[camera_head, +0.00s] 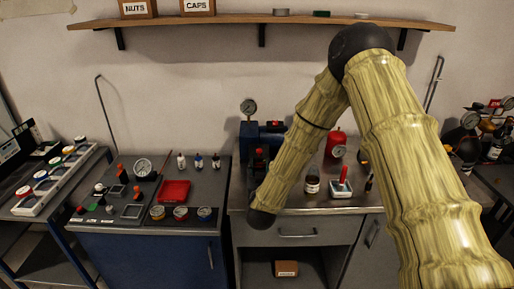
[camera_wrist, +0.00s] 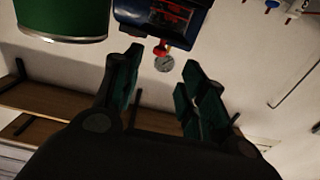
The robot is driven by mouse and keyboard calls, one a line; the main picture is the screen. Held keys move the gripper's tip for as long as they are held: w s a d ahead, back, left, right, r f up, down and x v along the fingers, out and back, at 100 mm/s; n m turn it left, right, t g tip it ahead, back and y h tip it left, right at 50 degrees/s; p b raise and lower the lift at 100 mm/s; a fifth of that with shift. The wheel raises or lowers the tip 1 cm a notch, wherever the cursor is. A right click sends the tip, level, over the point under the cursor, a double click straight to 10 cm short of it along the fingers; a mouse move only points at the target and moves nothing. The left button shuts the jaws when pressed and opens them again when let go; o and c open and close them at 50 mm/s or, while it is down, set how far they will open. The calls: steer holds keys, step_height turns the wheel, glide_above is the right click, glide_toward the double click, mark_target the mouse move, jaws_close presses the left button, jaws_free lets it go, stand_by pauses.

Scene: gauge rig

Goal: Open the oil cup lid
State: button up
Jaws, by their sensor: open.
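The wrist view appears upside down. My gripper (camera_wrist: 160,78) is open, its two dark green-padded fingers apart with nothing between them. Beyond the fingertips is a blue rig (camera_wrist: 165,14) with a red fitting (camera_wrist: 160,48) and a round gauge (camera_wrist: 164,64). A green cylinder (camera_wrist: 62,16) with a silver rim is close at the upper left, apart from the fingers. I cannot tell whether it is the oil cup, and no lid is clearly identifiable. In the head view the blue rig (camera_head: 250,150) stands on the right bench, partly behind my arm; my gripper is hidden there.
The left bench (camera_head: 120,225) carries gauges, small bottles and a red tray (camera_head: 173,191). A wooden shelf (camera_head: 240,19) runs along the wall.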

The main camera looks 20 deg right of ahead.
mark_target(259, 152)
steer(key=p+x, duration=0.1)
steer(key=x, duration=0.1)
steer(key=p+x, duration=0.1)
steer(key=x, duration=0.2)
steer(key=p+x, duration=0.1)
steer(key=x, duration=0.2)
steer(key=shift+w+d+r, duration=0.1)
steer(key=shift+w+r, duration=0.1)
steer(key=shift+r, duration=0.15)
steer(key=shift+w+d+f, duration=0.15)
steer(key=shift+w+f, duration=0.05)
steer(key=shift+w, duration=0.55)
steer(key=shift+s, duration=0.1)
jaws_close()
